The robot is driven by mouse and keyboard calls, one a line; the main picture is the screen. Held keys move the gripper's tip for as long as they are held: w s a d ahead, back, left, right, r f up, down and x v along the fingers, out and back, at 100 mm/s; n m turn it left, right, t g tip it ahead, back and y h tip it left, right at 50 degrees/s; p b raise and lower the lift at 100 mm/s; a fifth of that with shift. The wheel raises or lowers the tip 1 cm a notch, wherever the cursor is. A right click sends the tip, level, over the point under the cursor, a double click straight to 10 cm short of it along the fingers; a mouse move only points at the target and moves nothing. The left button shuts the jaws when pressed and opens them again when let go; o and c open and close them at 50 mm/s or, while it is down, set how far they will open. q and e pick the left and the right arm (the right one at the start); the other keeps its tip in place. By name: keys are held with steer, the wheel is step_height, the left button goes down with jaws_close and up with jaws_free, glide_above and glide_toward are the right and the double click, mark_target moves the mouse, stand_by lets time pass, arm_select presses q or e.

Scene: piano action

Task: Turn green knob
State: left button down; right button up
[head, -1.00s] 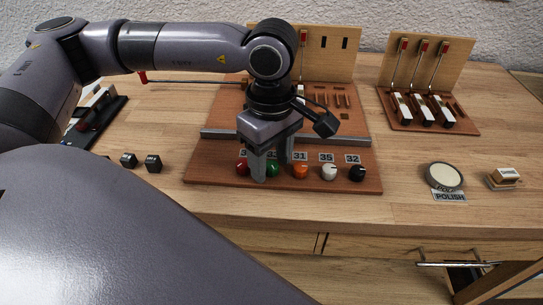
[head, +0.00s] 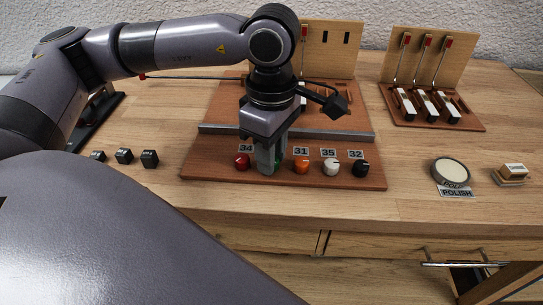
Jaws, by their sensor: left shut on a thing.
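The green knob (head: 278,163) is in the row of coloured knobs at the front of the wooden action board, between the red knob (head: 242,161) and the orange knob (head: 301,166). Only slivers of green show; the fingers hide most of the knob and its number label. My left gripper (head: 269,168) points down from above and is shut on the green knob. The knob's turn angle cannot be seen. My right gripper is not in view.
A white knob (head: 330,167) and a black knob (head: 360,169) continue the row to the right. A metal rail (head: 345,135) runs behind the knobs. Small black blocks (head: 124,156) lie left of the board. A polish tin (head: 451,171) and a second hammer board (head: 433,117) are at right.

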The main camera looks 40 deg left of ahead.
arm_select(q)
steer(key=c, duration=0.9)
jaws_free()
steer(key=shift+r, duration=0.1)
step_height(320, 180, up, 7)
steer(key=shift+r, duration=0.1)
